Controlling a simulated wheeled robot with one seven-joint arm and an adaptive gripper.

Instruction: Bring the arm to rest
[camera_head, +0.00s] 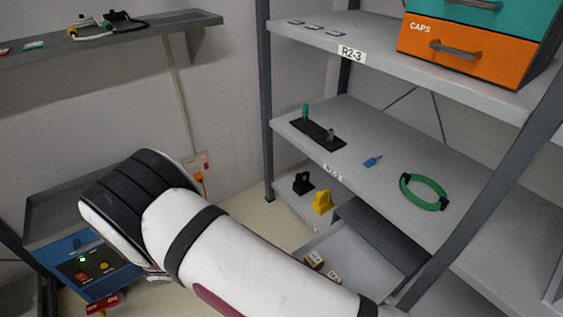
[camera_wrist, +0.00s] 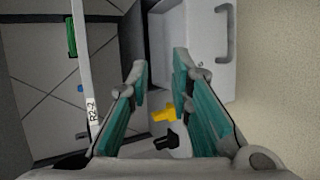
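My arm (camera_head: 235,250) reaches across the lower part of the head view, from the bottom right to the left. Its dark-banded joint hides part of the blue box behind it. My gripper is not seen in the head view. In the wrist view my gripper (camera_wrist: 160,64) has its two teal-padded fingers spread apart, with nothing held between them. A yellow piece (camera_wrist: 162,114) and a black piece (camera_wrist: 168,139) show beyond and between the fingers, on the low shelf.
The shelf rack stands right, with a green ring (camera_head: 425,191), blue item (camera_head: 373,161) and dark peg plate (camera_head: 317,134) on its middle shelf. A pale open drawer (camera_head: 365,255) holding small blocks lies below. A wall shelf (camera_head: 160,24) and blue control box (camera_head: 88,265) are left.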

